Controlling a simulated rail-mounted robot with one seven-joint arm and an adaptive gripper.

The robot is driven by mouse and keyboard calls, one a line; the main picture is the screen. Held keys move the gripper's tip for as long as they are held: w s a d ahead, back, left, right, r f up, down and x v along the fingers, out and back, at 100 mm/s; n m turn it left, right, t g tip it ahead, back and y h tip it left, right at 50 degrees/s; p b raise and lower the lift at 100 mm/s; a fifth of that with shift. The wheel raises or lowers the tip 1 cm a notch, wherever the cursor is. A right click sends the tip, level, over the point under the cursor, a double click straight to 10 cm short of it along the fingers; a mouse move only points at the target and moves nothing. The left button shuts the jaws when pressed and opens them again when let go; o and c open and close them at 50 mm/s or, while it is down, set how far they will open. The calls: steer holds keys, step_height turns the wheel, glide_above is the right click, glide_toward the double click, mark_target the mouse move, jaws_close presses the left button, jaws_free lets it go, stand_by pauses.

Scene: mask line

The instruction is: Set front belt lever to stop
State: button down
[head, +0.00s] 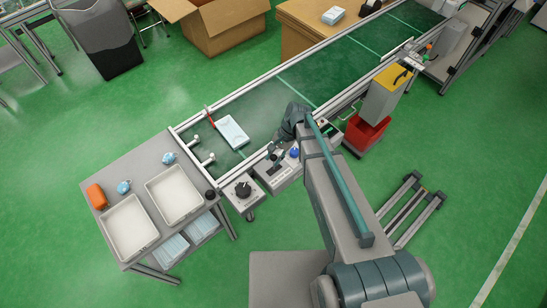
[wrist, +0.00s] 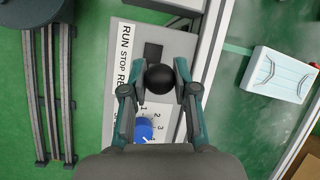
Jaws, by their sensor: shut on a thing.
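The belt lever's round black knob (wrist: 160,79) sits between the two fingertips of my gripper (wrist: 160,90) in the wrist view. My gripper is shut on the knob. The knob stands over a grey panel (wrist: 178,42) with a dark slot (wrist: 153,53) and a label strip (wrist: 124,58) reading RUN, STOP and RE, the rest hidden by a finger. In this view the knob appears level with RE, below STOP; its height over the panel makes the exact setting unclear. In the head view my gripper (head: 275,152) is over the control box (head: 274,178) at the belt's front edge.
A blue dial (wrist: 143,130) with numbers is close below the knob. Another box with a black knob (head: 243,189) stands to the left. A pale mask pack (head: 232,132) lies on the green belt (head: 330,75). A grey table (head: 115,172) with white trays is at the left.

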steer(key=shift+w+d, duration=0.1)
steer(key=c, duration=0.9)
jaws_free()
steer(key=shift+o, duration=0.2)
steer(key=v, duration=1.2)
